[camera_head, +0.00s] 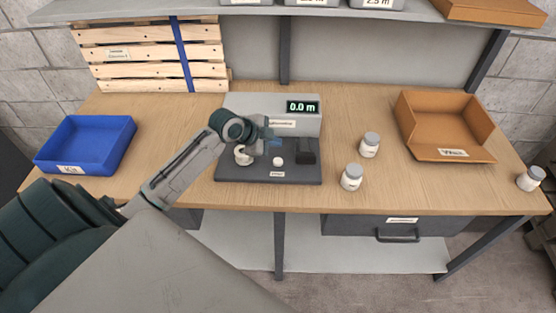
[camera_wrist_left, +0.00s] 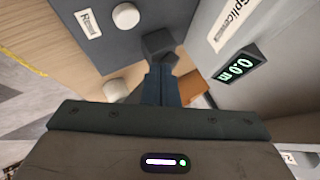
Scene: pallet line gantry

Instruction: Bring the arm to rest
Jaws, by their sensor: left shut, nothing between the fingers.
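My left arm reaches in from the left in the head view. Its gripper (camera_head: 274,140) is over the grey machine (camera_head: 233,105), whose display (camera_head: 302,107) reads 0.0 m. The fingers are shut and empty, and they also show in the left wrist view (camera_wrist_left: 162,80). The dark base (camera_head: 230,174) of the machine lies below, with a round white button (camera_head: 278,161) and a black block (camera_head: 306,155). A white rounded part (camera_head: 243,158) is partly hidden by my wrist. I cannot tell whether the fingers touch the machine. My right gripper is not in view.
A blue bin (camera_head: 85,162) stands left, an orange tray (camera_head: 449,154) right. Two white jars (camera_head: 352,177) (camera_head: 370,145) stand right of the machine, another (camera_head: 530,179) at the right edge. A slatted wooden panel (camera_head: 140,55) and an overhead shelf (camera_head: 410,12) are behind.

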